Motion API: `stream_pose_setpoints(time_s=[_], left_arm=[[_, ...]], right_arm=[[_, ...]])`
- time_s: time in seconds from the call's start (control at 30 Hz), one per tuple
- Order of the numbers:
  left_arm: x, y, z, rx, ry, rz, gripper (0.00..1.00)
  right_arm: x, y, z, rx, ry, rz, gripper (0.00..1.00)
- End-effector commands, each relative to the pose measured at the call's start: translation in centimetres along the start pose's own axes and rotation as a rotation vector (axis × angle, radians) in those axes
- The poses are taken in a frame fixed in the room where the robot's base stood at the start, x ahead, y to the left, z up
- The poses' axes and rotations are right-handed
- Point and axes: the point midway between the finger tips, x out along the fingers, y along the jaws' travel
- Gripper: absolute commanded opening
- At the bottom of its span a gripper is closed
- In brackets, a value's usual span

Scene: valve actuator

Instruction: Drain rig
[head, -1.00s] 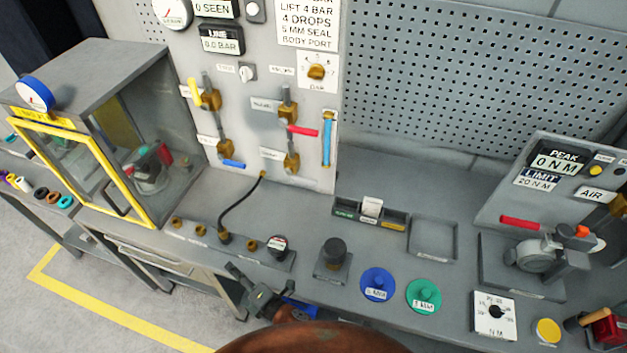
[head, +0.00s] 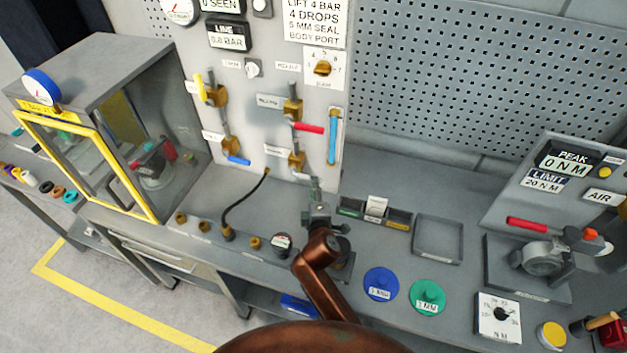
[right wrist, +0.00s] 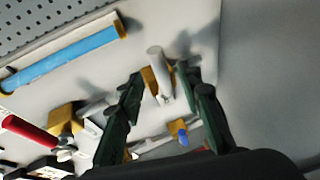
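My right gripper (head: 315,190) is raised at the lower right of the upright valve panel (head: 255,110). A brass valve (head: 297,158) with a pale grey handle is just above its fingertips. In the right wrist view, my right gripper (right wrist: 165,78) is open, and the pale handle (right wrist: 157,62) with brass behind it shows between the fingers. I cannot tell whether a finger touches it. Other valves on the panel have a yellow handle (head: 200,86), a red handle (head: 308,128) and a blue handle (head: 238,160). My left gripper is out of view.
A blue tube (head: 332,135) stands upright at the panel's right edge. A black hose (head: 240,202) runs from the panel to a bench fitting. A small divided tray (head: 375,212) and an empty tray (head: 438,240) sit to the right. A cabinet (head: 110,70) with a yellow-framed door is at left.

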Motion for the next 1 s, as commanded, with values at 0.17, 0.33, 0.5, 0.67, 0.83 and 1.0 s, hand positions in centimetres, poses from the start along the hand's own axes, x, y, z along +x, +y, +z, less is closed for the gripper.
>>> stream_pose_setpoints(time_s=[0.17, 0.33, 0.5, 0.67, 0.83, 1.0], left_arm=[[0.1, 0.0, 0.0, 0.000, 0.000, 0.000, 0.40], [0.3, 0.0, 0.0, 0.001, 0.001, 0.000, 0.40], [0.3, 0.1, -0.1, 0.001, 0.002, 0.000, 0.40], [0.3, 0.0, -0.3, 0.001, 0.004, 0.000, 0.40], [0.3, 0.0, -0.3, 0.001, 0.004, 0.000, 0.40], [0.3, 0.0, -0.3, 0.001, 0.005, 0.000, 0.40]], right_arm=[[3.0, 0.1, -0.1, -0.002, 0.000, 0.001, 0.33], [4.8, 0.0, -0.1, -0.001, 0.001, 0.000, 0.33], [5.5, 0.0, 0.0, 0.000, 0.001, 0.001, 0.33], [5.5, 0.0, 0.0, 0.000, 0.001, 0.001, 0.33], [5.5, 0.0, 0.0, 0.000, 0.002, 0.001, 0.25], [5.5, 0.0, 0.0, -0.001, 0.002, 0.000, 0.13]])
